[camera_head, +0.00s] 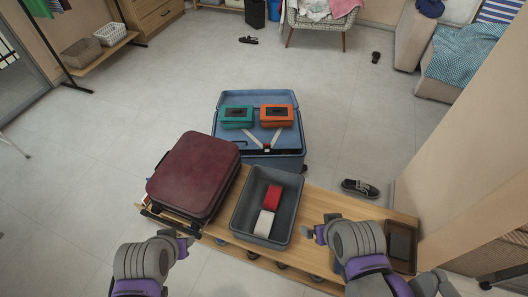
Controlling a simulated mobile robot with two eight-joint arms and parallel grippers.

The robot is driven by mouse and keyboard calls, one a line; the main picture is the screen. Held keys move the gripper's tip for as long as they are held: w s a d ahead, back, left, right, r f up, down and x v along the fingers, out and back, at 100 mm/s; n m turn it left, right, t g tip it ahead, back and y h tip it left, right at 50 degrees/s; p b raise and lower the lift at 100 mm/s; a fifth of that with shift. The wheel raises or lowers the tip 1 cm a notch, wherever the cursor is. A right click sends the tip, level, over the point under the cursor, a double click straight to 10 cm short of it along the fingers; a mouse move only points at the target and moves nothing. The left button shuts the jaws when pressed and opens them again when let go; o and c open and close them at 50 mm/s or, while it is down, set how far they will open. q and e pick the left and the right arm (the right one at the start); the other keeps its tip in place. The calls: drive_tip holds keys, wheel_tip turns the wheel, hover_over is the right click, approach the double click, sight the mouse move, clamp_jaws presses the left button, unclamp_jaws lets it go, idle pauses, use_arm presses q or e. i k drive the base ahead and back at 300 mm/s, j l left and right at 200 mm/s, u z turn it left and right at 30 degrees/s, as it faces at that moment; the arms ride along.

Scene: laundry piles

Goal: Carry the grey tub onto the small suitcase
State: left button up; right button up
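The grey tub (253,191) sits on the wooden bench, between my two grippers, with a red block (272,197) and a white block (264,223) inside. A maroon suitcase (193,176) lies flat on the bench left of the tub, its top clear. A larger blue case (229,152) stands behind the tub. My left gripper (186,242) is below the maroon suitcase, left of the tub and apart from it. My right gripper (312,232) is just right of the tub with a small gap. Neither visibly holds anything; their finger openings are too small to read.
A green box (236,117) and an orange box (277,116) lie on the blue case. A dark tray (401,244) is at the right end of the bench (330,203). A shoe (360,188) lies on the floor beside the wall. The floor behind is mostly clear.

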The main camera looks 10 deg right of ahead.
sight(196, 163)
drive_tip(key=j+z, duration=0.4)
drive_tip(key=i+j+z, duration=0.1)
drive_tip(key=z, duration=0.25)
drive_tip(key=j, duration=0.1)
